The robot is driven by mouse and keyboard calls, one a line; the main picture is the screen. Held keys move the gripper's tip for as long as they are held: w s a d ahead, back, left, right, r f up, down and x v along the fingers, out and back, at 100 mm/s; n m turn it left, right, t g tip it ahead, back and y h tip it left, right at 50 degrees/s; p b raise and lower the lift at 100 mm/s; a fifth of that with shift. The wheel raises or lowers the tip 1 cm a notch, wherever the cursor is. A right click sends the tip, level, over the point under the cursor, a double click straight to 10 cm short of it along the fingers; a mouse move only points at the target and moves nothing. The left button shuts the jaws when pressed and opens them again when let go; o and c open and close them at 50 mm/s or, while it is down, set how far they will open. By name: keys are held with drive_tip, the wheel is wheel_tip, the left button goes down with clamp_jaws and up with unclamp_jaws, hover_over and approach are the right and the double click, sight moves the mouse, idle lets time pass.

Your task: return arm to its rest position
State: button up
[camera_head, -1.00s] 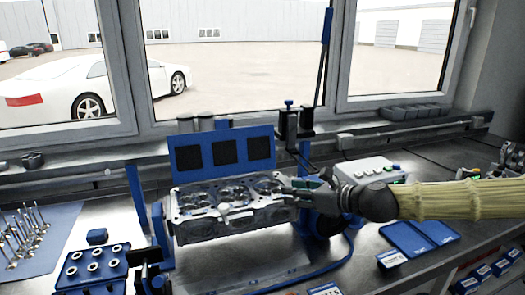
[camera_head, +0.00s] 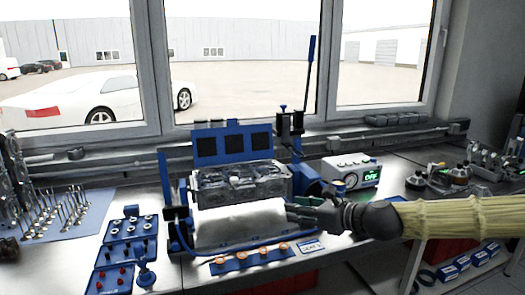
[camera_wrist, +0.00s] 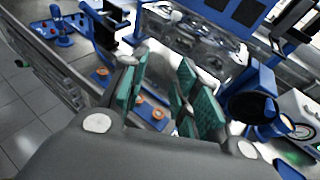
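My gripper (camera_head: 292,211) is in front of and below the right end of the cylinder head (camera_head: 240,186), over the front part of the bench, and looks apart from it. My arm reaches in from the right edge of the head view. In the wrist view, the two green-padded fingers of my gripper (camera_wrist: 160,92) stand apart with nothing between them. Orange rings on a blue strip show past the gap. The cylinder head (camera_wrist: 185,35) sits beyond the fingers in its blue fixture.
The blue strip with orange rings (camera_head: 252,259) lies at the bench front. Blue trays (camera_head: 118,258) and upright valves (camera_head: 62,212) stand left. A white control box (camera_head: 353,170) stands behind my arm. The floor shows at lower right.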

drive_tip(key=s+a+f+n+g+h, duration=0.15)
drive_tip(key=s+f+n, duration=0.35)
drive_tip(key=f, duration=0.7)
drive_tip(key=s+a+f+n+g+h, duration=0.1)
drive_tip(key=s+f+n+g+h, duration=0.15)
drive_tip(key=s+f, duration=0.75)
drive_tip(key=s+a+f+n+g+h, duration=0.15)
drive_tip(key=s+f+n, duration=0.25)
drive_tip(key=f, duration=1)
drive_tip(key=s+d+f+n+g+h, duration=0.2)
drive_tip(key=s+d+f+n, duration=0.5)
drive_tip(key=s, duration=0.4)
drive_tip(key=s+d+f+n+g+h, duration=0.2)
drive_tip(key=s+d+f+n+h, duration=0.1)
drive_tip(key=s+d+f+n, duration=0.4)
drive_tip(key=s+d+f, duration=0.1)
drive_tip(key=s+d, duration=0.2)
drive_tip(key=s, duration=0.2)
drive_tip(key=shift+s+n, duration=0.2)
drive_tip(key=shift+n, duration=0.15)
drive_tip(key=shift+a+g, duration=0.15)
drive_tip(key=shift+g, duration=0.1)
